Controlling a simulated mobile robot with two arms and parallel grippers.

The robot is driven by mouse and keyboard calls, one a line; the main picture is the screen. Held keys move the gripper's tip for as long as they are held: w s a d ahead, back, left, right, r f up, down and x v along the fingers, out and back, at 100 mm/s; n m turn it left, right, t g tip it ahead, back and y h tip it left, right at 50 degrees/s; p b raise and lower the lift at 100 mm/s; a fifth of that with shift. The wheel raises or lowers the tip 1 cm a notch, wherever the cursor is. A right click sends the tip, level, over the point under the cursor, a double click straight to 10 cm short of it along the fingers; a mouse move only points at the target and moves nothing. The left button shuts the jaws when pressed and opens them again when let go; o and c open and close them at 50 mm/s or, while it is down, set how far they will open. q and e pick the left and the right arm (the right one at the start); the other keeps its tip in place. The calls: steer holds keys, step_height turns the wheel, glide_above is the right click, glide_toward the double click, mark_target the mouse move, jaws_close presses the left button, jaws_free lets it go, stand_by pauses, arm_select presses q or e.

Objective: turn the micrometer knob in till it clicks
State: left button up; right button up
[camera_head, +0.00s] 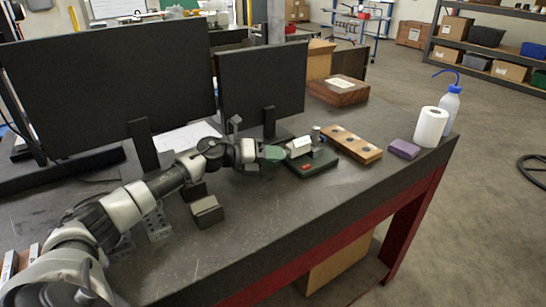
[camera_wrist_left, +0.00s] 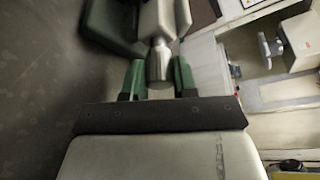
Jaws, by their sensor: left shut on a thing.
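My left gripper (camera_head: 276,153) reaches across the bench from the left, its green fingers at the left end of the micrometer (camera_head: 300,146). The micrometer sits on a dark green base (camera_head: 316,166) with a small red mark. In the left wrist view, my left gripper (camera_wrist_left: 158,84) has one green finger on each side of the metal micrometer knob (camera_wrist_left: 159,62) and is shut on it. Beyond the knob is a pale grey body. The fingers hide the knob in the head view, and no scale or marking can be read. My right gripper is in neither view.
Two monitors (camera_head: 112,85) stand behind my arm. A grey block (camera_head: 207,211) lies in front of it. Right of the base are a wooden block with holes (camera_head: 352,143), a purple block (camera_head: 404,149), a paper roll (camera_head: 431,127) and a wash bottle (camera_head: 450,108).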

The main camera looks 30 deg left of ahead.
arm_select(q)
steer(key=shift+m, duration=0.3)
steer(key=shift+r+m+y+p, duration=0.1)
steer(key=shift+m+y+p, duration=0.45)
steer(key=shift+m, duration=0.15)
steer(key=shift+r+m+y+p, duration=0.1)
steer(key=shift+m+y+p, duration=0.65)
steer(key=shift+m, duration=0.25)
steer(key=m+t+y+p, duration=0.1)
steer(key=m+p, duration=0.3)
steer(key=p, duration=0.6)
steer(key=m+t+y+p, duration=0.1)
steer(key=m+y+p, duration=0.3)
steer(key=p, duration=0.6)
steer(key=shift+d+p, duration=0.15)
steer(key=shift+p, duration=0.25)
steer(key=shift+m+t+y+p, duration=0.6)
steer(key=shift+m+p, duration=0.05)
steer(key=shift+m, duration=0.45)
steer(key=shift+f+m+t+y, duration=0.25)
steer(key=shift+m+t+y, duration=0.05)
steer(key=shift+m, duration=0.5)
steer(key=shift+p, duration=0.3)
steer(key=o, duration=0.9)
